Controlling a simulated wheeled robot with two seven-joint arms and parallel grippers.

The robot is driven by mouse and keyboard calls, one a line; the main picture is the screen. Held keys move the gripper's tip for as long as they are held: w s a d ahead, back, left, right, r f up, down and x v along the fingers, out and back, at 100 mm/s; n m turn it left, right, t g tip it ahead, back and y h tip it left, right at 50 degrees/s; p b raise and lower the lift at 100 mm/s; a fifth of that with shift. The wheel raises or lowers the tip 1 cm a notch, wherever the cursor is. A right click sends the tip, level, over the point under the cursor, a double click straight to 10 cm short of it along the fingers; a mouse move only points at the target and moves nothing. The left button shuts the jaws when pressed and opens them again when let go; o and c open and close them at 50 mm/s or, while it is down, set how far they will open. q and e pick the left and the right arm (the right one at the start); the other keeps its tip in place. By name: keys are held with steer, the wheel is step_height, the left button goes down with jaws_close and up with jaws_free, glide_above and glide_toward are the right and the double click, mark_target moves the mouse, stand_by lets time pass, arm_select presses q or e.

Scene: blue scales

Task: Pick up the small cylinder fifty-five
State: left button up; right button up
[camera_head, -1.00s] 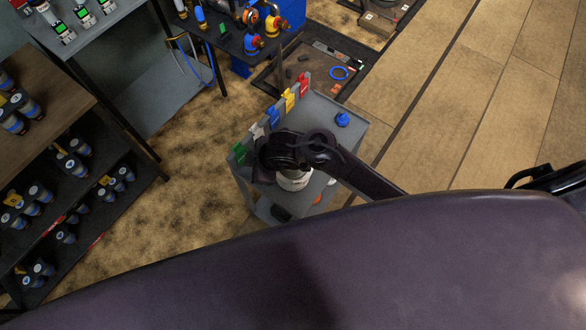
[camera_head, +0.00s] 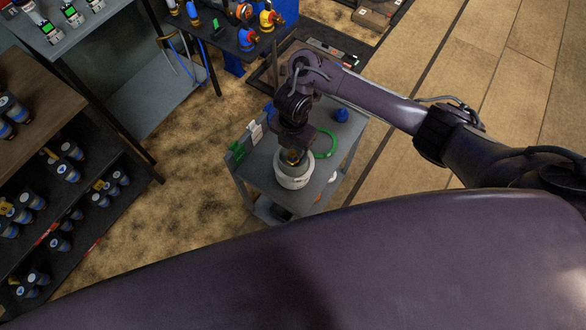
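My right arm reaches in from the right over a grey cart (camera_head: 263,166). My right gripper (camera_head: 292,158) points down at the top of a round white container (camera_head: 293,178) on the cart. Its fingers are mostly hidden, so I cannot tell whether they are open or hold anything. A small yellowish patch shows at the fingertips. Dark cylinders with blue bands stand on the shelves at the left, such as one on the upper shelf (camera_head: 14,108) and one below (camera_head: 67,171). No number is readable, so I cannot tell which is fifty-five. My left gripper is not in view.
A green ring (camera_head: 325,143) and a blue object (camera_head: 341,115) are on the cart. A dark bench (camera_head: 225,42) with coloured tools stands behind. Open floor (camera_head: 150,215) lies between shelves and cart.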

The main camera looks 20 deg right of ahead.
mark_target(293, 152)
steer(key=shift+f, duration=1.9)
jaws_close()
steer(key=shift+w+r, duration=0.1)
steer(key=shift+w, duration=0.05)
